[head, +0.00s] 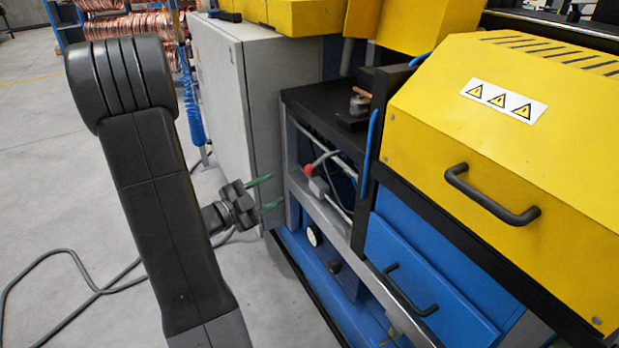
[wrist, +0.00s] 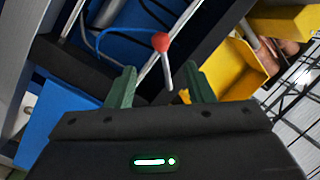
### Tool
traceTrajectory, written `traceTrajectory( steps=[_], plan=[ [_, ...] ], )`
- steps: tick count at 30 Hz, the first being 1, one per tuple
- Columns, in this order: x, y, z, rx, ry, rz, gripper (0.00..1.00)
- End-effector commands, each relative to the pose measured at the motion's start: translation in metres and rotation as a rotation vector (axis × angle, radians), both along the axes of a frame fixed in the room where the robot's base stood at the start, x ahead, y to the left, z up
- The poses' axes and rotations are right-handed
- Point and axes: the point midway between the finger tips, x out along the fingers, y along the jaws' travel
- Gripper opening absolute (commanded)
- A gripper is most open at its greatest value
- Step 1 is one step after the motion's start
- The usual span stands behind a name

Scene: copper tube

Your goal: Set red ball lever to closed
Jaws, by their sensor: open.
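The red ball lever has a red ball (head: 323,158) on a pale rod, inside the open bay of the machine frame in the head view. In the wrist view, the red ball (wrist: 161,41) is above centre, and its rod (wrist: 168,75) runs down between the two green fingers in the picture. My gripper (head: 277,188) is left of the lever in the head view, its fingers pointing toward the bay. The gripper (wrist: 160,70) is open and empty. The ball appears beyond the fingertips, with no contact visible. The base of the lever is partly hidden.
The grey frame post (head: 292,175) stands close to my fingertips. A grey cabinet (head: 240,100) is behind my gripper. The yellow cover (head: 520,130) and blue drawer (head: 420,285) are on the right. A dark cable (head: 75,255) lies on the floor, which is otherwise open at left.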

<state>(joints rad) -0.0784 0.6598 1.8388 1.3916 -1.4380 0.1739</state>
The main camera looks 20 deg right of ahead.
Motion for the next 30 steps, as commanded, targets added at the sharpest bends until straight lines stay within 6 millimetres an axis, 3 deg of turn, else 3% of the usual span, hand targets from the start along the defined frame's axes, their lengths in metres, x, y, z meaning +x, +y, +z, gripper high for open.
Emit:
traceTrajectory(
  steps=[5, 19, 24, 30],
  plan=[
    [0.006, -0.021, 0.001, -0.001, -0.002, -0.004, 0.48],
    [0.032, -0.107, 0.001, 0.0, -0.001, -0.002, 0.48],
    [0.039, -0.124, 0.001, 0.0, -0.001, 0.001, 0.48],
    [0.04, -0.129, 0.001, 0.0, 0.0, 0.003, 0.48]
  ],
)
